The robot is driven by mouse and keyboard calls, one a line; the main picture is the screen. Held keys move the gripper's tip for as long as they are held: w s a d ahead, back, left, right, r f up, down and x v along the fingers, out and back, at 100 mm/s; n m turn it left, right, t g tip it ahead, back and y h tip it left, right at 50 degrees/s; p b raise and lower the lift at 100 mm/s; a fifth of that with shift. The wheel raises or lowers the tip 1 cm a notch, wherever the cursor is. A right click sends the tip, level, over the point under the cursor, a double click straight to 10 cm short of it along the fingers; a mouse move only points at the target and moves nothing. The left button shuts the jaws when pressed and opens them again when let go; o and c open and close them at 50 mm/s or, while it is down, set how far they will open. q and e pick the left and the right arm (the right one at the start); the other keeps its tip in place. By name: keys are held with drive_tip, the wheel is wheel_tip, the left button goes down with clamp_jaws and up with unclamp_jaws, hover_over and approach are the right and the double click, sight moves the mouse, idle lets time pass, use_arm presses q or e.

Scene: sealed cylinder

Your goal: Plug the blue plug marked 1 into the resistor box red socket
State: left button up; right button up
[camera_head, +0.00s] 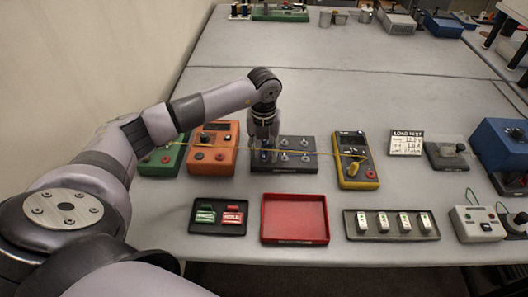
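My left gripper (264,148) points down over the left end of a dark grey board (312,168) with several silver posts. Its fingers are small and dark here, and I cannot tell whether they are open or hold anything. I cannot make out a plug marked 1; a small bluish spot shows by the fingertips. I cannot tell for sure which unit is the resistor box. To the left stand an orange box (211,159) with a display and knobs, and a green box (166,163) with a reddish spot. My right gripper is not in view.
A yellow lead (325,153) runs across the units to a yellow meter (356,169).

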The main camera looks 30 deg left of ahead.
sight(264, 147)
use_arm(q)
clamp_jaws()
idle(0.4)
drive_tip(key=shift+r, duration=0.1)
idle(0.3)
drive_tip(key=shift+r+p, duration=1.95)
drive_tip(key=shift+r, duration=0.95)
